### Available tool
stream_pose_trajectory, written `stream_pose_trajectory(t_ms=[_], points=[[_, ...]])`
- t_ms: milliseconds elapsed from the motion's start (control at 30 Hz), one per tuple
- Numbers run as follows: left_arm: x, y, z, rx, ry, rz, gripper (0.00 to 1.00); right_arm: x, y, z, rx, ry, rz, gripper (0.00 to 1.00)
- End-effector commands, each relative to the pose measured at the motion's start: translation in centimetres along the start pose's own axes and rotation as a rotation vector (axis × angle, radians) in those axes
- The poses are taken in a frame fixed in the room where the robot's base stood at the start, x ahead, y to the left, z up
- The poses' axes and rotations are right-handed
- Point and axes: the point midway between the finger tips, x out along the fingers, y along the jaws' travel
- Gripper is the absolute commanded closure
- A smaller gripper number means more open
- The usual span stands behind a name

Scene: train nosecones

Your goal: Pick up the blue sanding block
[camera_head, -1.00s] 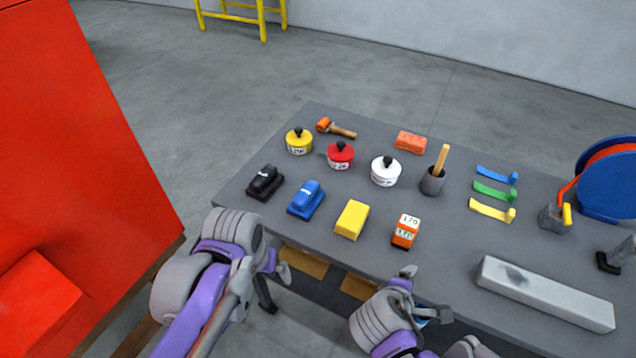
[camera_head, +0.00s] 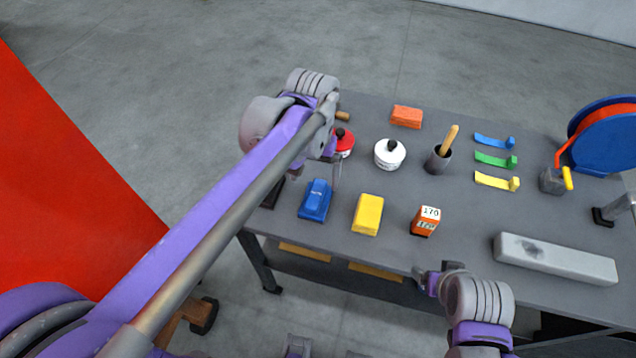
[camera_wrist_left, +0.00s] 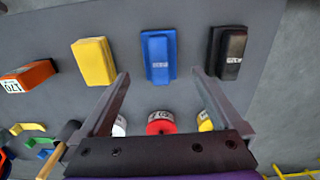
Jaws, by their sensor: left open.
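The blue sanding block (camera_head: 315,200) lies on the grey table, between a mostly hidden black block (camera_head: 272,192) and a yellow block (camera_head: 367,214). My left gripper (camera_head: 335,172) is over the table, just behind the blue block in the head view. In the left wrist view the open fingers (camera_wrist_left: 160,95) point towards the blue block (camera_wrist_left: 158,57), which lies beyond the tips and between their lines. The gap is empty. My right gripper (camera_head: 428,280) is low at the table's front edge, and its jaws are not clear.
A red tin (camera_head: 344,143) and white tin (camera_head: 390,154) stand behind the blocks; the red one is partly hidden by my left arm. An orange box (camera_head: 426,221), a cup with a brush (camera_head: 438,160) and a grey bar (camera_head: 555,258) lie to the right.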

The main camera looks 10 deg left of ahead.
Motion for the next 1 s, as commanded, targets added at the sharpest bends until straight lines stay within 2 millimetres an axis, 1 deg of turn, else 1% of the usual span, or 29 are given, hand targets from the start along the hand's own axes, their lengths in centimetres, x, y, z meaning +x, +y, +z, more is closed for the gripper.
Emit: stream_pose_trajectory(t_ms=[67, 167, 267, 400, 500, 667, 900, 1000], points=[[-0.4, 0.1, -0.3, 0.001, -0.006, -0.001, 0.0, -0.4, 0.0, -0.1, 0.05, 0.007, -0.013, 0.13], [-0.2, 0.2, -0.4, 0.001, -0.01, -0.002, 0.0, -0.5, 0.0, -0.1, 0.08, 0.01, -0.021, 0.13], [1.1, 0.2, -0.5, 0.001, -0.011, -0.002, 0.0, -0.3, -0.1, 0.1, 0.086, 0.01, -0.023, 0.13], [3.4, 0.2, -0.4, 0.001, -0.011, -0.002, 0.0, -0.1, -0.1, 0.3, 0.084, 0.008, -0.023, 0.13], [4.6, 0.2, -0.4, 0.001, -0.011, -0.002, 0.0, -0.1, -0.1, 0.4, 0.083, 0.007, -0.023, 0.13], [5.7, 0.1, -0.4, 0.001, -0.01, -0.002, 0.0, -0.1, -0.1, 0.4, 0.082, 0.007, -0.022, 0.13], [9.2, -0.1, -0.6, 0.001, -0.01, -0.001, 0.0, 0.0, -0.1, 0.4, 0.081, 0.007, -0.022, 0.13], [10.1, -0.1, -0.6, 0.001, -0.01, -0.001, 0.0, 0.0, -0.1, 0.4, 0.081, 0.006, -0.022, 0.13]])
